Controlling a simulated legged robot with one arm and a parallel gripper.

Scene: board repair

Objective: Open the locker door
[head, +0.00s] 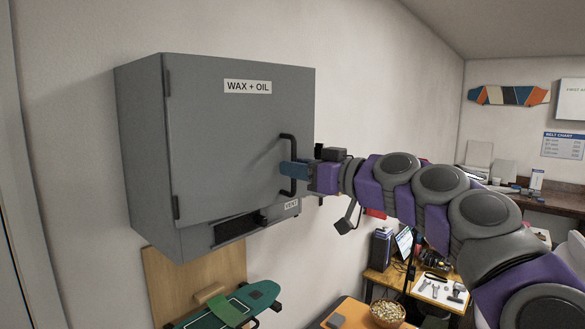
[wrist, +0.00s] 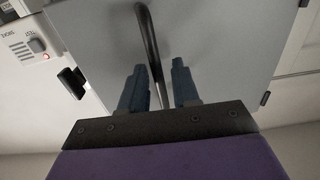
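The grey locker (head: 145,150) is mounted on the wall, with a "WAX + OIL" label on its door (head: 225,140). The door looks shut or nearly so, with hinges at its left edge. A black bar handle (head: 287,137) stands upright near the door's right edge. My gripper (head: 288,168) reaches it from the right. In the wrist view, the handle (wrist: 147,35) runs between the two blue fingers of my gripper (wrist: 157,75). The fingers are apart, with a visible gap on the right side of the bar. Contact on the left side is unclear.
A green skateboard deck (head: 235,305) is below the locker. A desk with tools (head: 438,290) and a bowl (head: 387,312) stand at lower right.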

